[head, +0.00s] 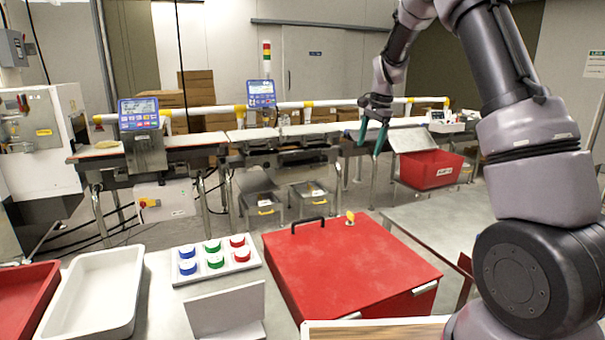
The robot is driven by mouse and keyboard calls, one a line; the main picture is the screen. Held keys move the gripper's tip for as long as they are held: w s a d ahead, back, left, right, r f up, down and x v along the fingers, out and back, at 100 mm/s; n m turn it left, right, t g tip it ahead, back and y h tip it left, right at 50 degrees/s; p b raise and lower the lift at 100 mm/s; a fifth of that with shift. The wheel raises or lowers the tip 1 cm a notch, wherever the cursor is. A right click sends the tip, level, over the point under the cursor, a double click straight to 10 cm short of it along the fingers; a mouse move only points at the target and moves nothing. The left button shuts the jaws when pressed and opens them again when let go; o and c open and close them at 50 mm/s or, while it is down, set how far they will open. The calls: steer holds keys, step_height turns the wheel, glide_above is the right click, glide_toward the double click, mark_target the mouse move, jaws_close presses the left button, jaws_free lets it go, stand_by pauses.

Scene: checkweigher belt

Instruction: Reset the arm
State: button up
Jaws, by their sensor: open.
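My gripper (373,137) hangs at the end of my arm, right of the picture's middle, with its greenish fingers pointing down. The fingers are apart and nothing shows between them. It appears in front of the right part of the conveyor belt (285,132); I cannot tell its exact height or distance from the belt. My arm comes in from the right edge, bends at the top of the picture and reaches down to the gripper.
A red lidded box (345,265) with a black handle stands in front. Left of it are a button panel (217,258), a white tray (98,290) and a red tray (25,300). A red bin (430,170) stands right of my gripper. Blue display units (261,94) rise over the belt.

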steer(key=s+d+r+n+t+y, duration=0.1)
steer(key=s+d+r+n+t, duration=0.2)
steer(key=s+r, duration=1.35)
steer(key=s+f+n+t, duration=0.1)
steer(key=s+n, duration=0.3)
steer(key=s, duration=1.6)
steer(key=shift+s+n+t+h, duration=0.3)
steer(key=shift+s+t, duration=0.1)
steer(key=shift+t, duration=0.3)
steer(key=shift+a+f, duration=0.1)
